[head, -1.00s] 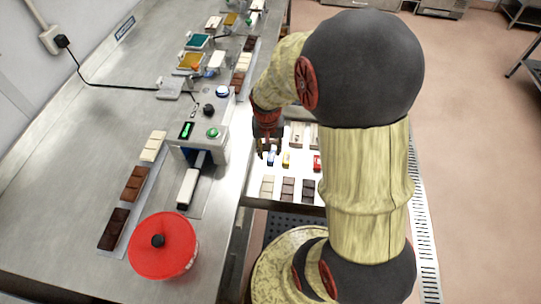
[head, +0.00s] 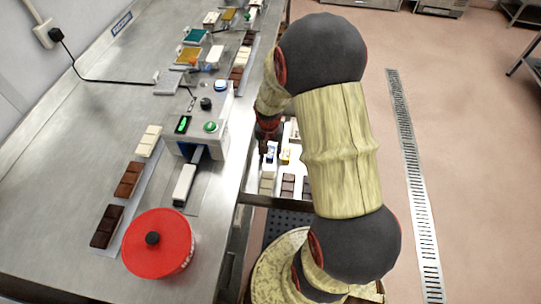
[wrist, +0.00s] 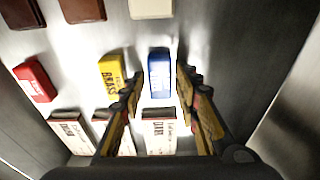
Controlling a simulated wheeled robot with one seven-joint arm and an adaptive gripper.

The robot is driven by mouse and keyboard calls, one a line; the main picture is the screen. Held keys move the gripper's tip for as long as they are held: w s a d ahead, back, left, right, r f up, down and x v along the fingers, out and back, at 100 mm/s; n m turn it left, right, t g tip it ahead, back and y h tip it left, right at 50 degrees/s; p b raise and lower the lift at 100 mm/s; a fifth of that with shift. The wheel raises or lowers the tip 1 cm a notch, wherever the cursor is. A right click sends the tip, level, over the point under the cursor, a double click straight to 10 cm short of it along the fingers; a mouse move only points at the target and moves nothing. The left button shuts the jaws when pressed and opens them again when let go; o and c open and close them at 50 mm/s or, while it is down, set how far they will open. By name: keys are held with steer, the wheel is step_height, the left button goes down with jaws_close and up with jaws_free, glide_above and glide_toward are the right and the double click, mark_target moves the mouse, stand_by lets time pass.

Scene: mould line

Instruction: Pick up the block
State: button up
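In the wrist view my gripper (wrist: 159,80) is open, one finger on each side of a blue block (wrist: 159,68) with pale lettering. The block appears between the fingertips, with a gap on both sides; how far the tips are above it I cannot tell. A yellow block (wrist: 112,72) stands just left of the left finger, and a red block (wrist: 34,82) is further left. In the head view my gripper (head: 266,150) is low over the white lower shelf beside the bench, partly hiding the blue block (head: 271,156).
Chocolate bars (wrist: 82,10) lie along the top of the wrist view. Several white labelled boxes (wrist: 160,130) sit below the blocks, partly behind my fingers. A steel bench (head: 60,200) holds a red lidded tub (head: 158,258) and a control box (head: 205,135).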

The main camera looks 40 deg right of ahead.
steer(key=c, duration=0.3)
steer(key=c, duration=0.4)
steer(key=shift+r, duration=0.1)
steer(key=shift+c, duration=0.6)
